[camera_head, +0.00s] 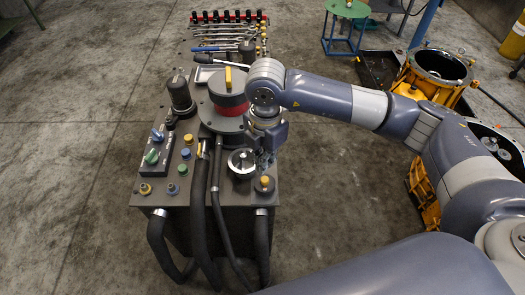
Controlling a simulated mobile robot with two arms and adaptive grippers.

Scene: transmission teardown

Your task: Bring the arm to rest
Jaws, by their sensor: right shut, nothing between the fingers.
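My right arm reaches in from the right side of the head camera view and bends down at its wrist over the right part of the dark workbench (225,190). My right gripper (268,160) points downward beside the round silver-topped fitting (241,162) and above the bench's right edge. It is small in view and looks shut with nothing in it. I cannot tell whether it touches anything. The wrist partly hides the red and dark cylinder (228,100) with a yellow handle. My left gripper is not in view.
The bench carries a dark motor (180,95), coloured knobs (153,155) and a row of wrenches (222,38). Thick black hoses (200,210) hang over its front. A green stool (345,30) and yellow-framed housings (440,70) stand right. The floor at left is clear.

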